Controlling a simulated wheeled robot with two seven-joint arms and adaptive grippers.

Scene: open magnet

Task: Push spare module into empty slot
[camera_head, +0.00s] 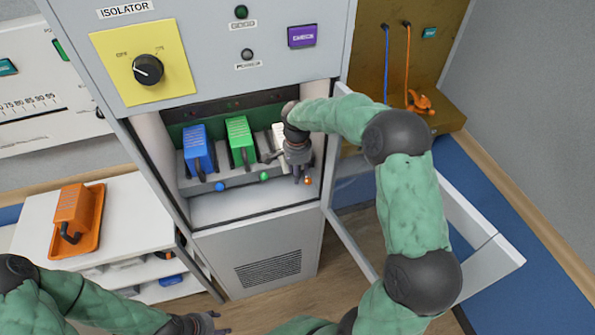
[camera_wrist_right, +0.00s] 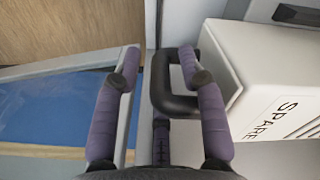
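The white spare module (camera_head: 278,135) stands in the cabinet's rack bay, right of the green module; my right gripper partly hides it in the head view. In the right wrist view, its white body (camera_wrist_right: 265,75) bears the word SPARE and has a black loop handle (camera_wrist_right: 160,85). My right gripper (camera_head: 299,172) is at the module's front. Its two fingers (camera_wrist_right: 160,68) are spread, with the handle's outer bar between them. How far the module sits into its slot cannot be told. My left gripper (camera_head: 215,325) is low at the bottom edge, away from the cabinet.
A blue module (camera_head: 198,148) and green module (camera_head: 240,138) stand in the rack. An orange module (camera_head: 72,210) lies on an orange tray (camera_head: 92,238) on the white shelf unit at left. The cabinet's open door (camera_head: 468,215) stands right, beside my right arm.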

